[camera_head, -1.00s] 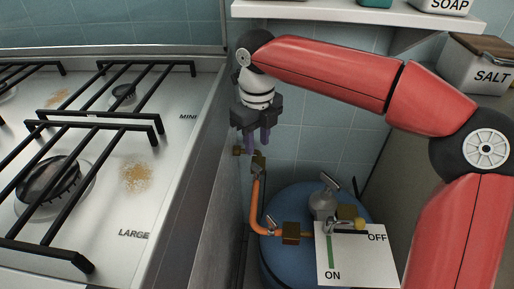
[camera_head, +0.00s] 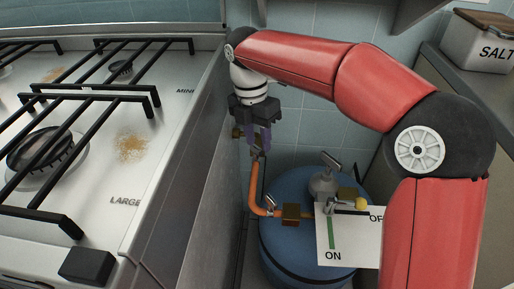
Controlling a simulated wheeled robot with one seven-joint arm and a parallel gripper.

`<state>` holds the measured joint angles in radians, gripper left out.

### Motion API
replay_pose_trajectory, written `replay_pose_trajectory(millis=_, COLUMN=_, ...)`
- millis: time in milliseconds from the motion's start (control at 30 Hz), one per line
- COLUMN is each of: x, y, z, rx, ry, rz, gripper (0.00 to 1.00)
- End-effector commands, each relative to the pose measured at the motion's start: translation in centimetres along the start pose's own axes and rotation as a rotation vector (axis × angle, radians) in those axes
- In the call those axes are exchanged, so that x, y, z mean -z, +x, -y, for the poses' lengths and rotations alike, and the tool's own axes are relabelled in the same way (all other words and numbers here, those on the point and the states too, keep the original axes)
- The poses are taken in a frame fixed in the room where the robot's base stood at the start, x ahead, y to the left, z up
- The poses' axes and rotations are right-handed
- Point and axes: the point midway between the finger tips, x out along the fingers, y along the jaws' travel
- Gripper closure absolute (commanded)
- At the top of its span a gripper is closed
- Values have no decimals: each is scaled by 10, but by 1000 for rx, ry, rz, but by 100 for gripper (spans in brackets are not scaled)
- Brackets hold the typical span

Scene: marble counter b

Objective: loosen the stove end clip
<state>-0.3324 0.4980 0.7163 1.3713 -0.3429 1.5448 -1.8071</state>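The fingers partly hide the clip and the brass stove fitting (camera_head: 237,133). I cannot tell whether they are closed on the clip. At its lower end the hose bends to a second clip (camera_head: 269,203) and a brass block (camera_head: 291,213) above the blue gas cylinder (camera_head: 285,259).
The stove (camera_head: 150,190) with black grates stands on the left. A grey regulator (camera_head: 324,184) and an ON/OFF card (camera_head: 350,245) with a yellow-tipped lever sit over the cylinder. A salt box (camera_head: 482,50) stands on the right counter. The gap between stove and counter is narrow.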

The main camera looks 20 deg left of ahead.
Motion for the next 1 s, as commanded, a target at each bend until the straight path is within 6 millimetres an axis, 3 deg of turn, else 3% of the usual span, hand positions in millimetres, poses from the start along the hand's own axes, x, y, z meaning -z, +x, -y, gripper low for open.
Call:
replay_pose_trajectory(millis=233, x=-1, y=-5, z=-5, rx=-24, ry=643, rz=-5, gripper=66)
replay_pose_trajectory(millis=533, x=-1, y=-35, z=-2, rx=-104, ry=1421, rz=-70, gripper=66)
replay_pose_trajectory(millis=767, x=-2, y=-48, z=2, rx=-131, ry=1669, rz=-115, gripper=66)
replay_pose_trajectory(millis=1000, x=-2, y=-21, z=-1, rx=-128, ry=1687, rz=-116, gripper=66)
